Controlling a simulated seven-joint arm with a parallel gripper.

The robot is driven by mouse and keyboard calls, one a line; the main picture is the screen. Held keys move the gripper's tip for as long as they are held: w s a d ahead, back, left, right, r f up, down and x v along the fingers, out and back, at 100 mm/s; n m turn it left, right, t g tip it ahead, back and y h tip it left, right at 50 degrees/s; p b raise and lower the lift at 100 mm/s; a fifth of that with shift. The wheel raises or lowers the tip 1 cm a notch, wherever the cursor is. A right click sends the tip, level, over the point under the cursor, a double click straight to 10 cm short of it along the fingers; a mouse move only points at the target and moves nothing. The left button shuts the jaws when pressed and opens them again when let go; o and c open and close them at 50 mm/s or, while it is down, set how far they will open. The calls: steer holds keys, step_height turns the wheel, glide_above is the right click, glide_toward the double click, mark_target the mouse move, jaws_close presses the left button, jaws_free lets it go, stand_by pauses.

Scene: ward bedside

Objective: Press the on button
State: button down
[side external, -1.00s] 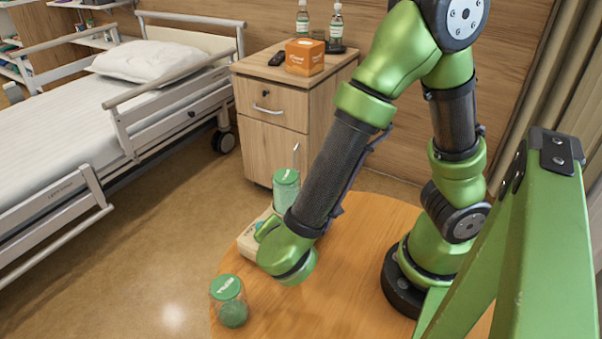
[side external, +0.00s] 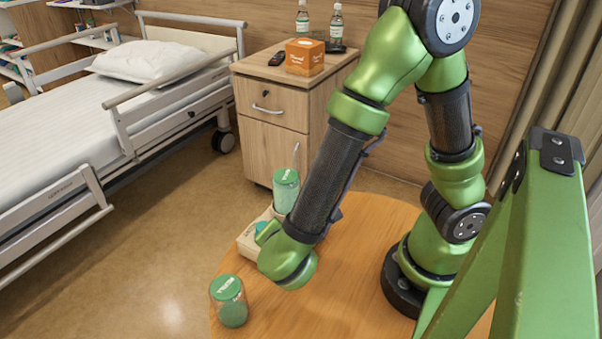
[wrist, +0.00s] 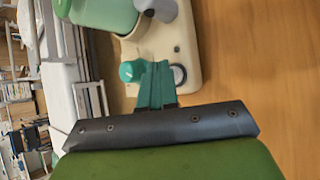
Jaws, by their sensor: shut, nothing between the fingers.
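A cream appliance base (wrist: 187,50) sits on the round wooden table, carrying a green cup (wrist: 108,12); in the side view the base (side external: 249,240) and its green-lidded cup (side external: 286,186) are partly behind my wrist. On the base, the wrist view shows a teal round knob or button (wrist: 131,71) and a pale round control with a dark rim (wrist: 178,75). I cannot read which is the on button. My gripper (wrist: 156,68) is shut and empty, its teal fingers over the base between these two controls. Contact cannot be told. The side view mostly hides the fingertips.
A green-lidded jar (side external: 229,302) stands near the table's front left edge. The table (side external: 345,300) is clear around my wrist and to the right of the base. A bedside cabinet (side external: 275,115) and a bed (side external: 70,130) stand beyond.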

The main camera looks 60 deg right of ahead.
steer(key=shift+f, duration=0.4)
stand_by(0.5)
steer(key=shift+r, duration=0.9)
steer(key=shift+r, duration=2.5)
